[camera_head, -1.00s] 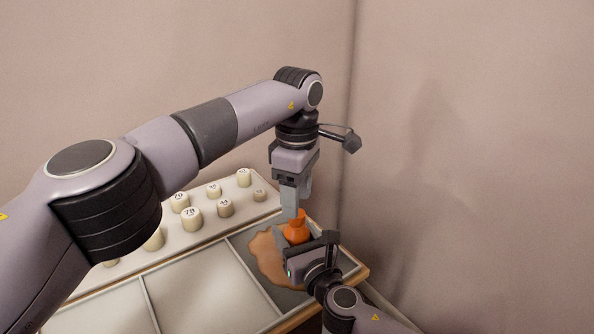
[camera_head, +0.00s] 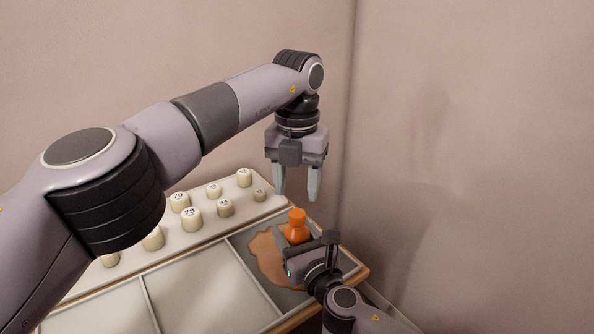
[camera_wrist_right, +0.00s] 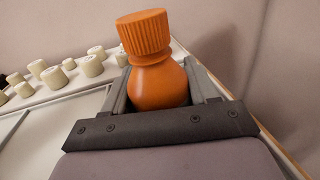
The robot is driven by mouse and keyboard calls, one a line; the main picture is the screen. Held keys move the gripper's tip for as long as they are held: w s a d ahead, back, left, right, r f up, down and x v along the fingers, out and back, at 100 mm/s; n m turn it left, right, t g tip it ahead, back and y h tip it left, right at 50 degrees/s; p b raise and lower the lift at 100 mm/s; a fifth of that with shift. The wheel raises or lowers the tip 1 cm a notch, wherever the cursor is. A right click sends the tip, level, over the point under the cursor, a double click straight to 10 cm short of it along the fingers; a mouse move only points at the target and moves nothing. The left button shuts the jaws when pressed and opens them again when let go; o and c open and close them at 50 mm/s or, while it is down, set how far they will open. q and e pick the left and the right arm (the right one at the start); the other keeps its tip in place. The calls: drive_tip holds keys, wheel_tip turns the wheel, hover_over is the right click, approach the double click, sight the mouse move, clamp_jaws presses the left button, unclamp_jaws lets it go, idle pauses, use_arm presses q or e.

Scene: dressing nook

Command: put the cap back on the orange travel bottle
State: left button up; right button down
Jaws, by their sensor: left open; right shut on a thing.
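The orange travel bottle (camera_head: 296,232) stands near the right end of the tray. Its ribbed orange cap (camera_wrist_right: 144,33) sits on the neck in the right wrist view, looking slightly tilted there; whether it is fully tight I cannot tell. The cap also shows in the head view (camera_head: 297,214). My right gripper (camera_head: 298,243) is shut on the bottle's body, with a finger on either side in the wrist view. My left gripper (camera_head: 296,192) is open and empty, fingers pointing down, just above and apart from the cap.
Several numbered cream-coloured pegs (camera_head: 191,218) stand on a pale board (camera_head: 230,222) behind the tray. A flat brown piece (camera_head: 265,258) lies under and beside the bottle. The tray's middle compartment (camera_head: 200,290) is bare. Walls rise close behind and to the right.

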sight(297, 213)
use_arm(q)
drive_tip(key=n, duration=0.5)
drive_tip(key=shift+r, duration=0.35)
use_arm(e)
drive_tip(key=shift+f, duration=0.1)
use_arm(q)
drive_tip(key=n, duration=0.5)
drive_tip(key=shift+r, duration=0.3)
drive_tip(key=n, duration=0.4)
drive_tip(key=shift+r+n, duration=0.25)
drive_tip(key=shift+n, duration=0.05)
drive_tip(key=n, duration=0.5)
drive_tip(key=shift+r, duration=0.3)
drive_tip(key=shift+f, duration=4)
